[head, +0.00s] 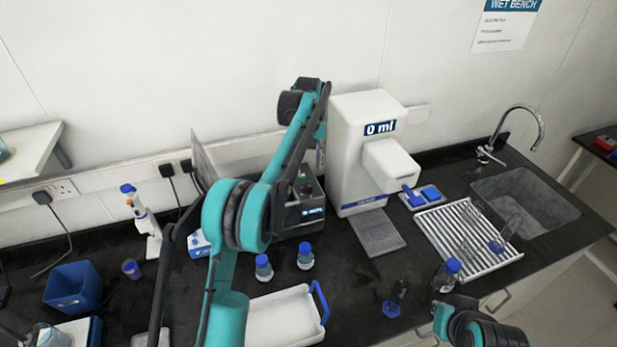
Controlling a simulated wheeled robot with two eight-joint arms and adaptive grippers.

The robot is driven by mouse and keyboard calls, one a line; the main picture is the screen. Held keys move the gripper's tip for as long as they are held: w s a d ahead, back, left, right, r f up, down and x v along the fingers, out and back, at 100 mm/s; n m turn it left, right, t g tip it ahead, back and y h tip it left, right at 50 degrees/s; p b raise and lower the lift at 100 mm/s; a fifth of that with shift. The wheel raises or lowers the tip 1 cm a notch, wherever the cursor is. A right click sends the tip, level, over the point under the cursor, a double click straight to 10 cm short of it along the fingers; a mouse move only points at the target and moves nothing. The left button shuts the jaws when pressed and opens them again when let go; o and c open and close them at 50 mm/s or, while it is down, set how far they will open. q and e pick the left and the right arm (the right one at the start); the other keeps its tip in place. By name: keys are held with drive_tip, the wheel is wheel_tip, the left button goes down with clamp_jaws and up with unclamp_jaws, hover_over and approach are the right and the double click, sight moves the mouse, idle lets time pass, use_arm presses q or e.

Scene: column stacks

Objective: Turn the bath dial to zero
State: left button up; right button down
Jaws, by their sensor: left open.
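The bath (304,212) is a dark box with a small lit display on its front, standing left of the white dispenser. The display text is too small to read surely. A round dark knob, seemingly the dial (306,187), shows on its upper part, partly hidden by my left arm. My left gripper (319,158) is above the bath, pointing down and open, with its fingertips small and partly hidden by the arm. It seems apart from the dial. Only links of my right arm show at the lower right; its gripper is not visible.
The white dispenser (362,140) reads 0 ml and stands close to the right. Blue-capped bottles (305,257) and a white tray (285,318) are in front. A drying rack (460,243) and sink (530,200) lie right; a blue bin (72,288) and pipette (146,222) left.

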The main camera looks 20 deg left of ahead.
use_arm(q)
wheel_tip(320, 180, up, 4)
drive_tip(key=shift+r, duration=0.15)
drive_tip(key=shift+s, duration=0.1)
idle(0.4)
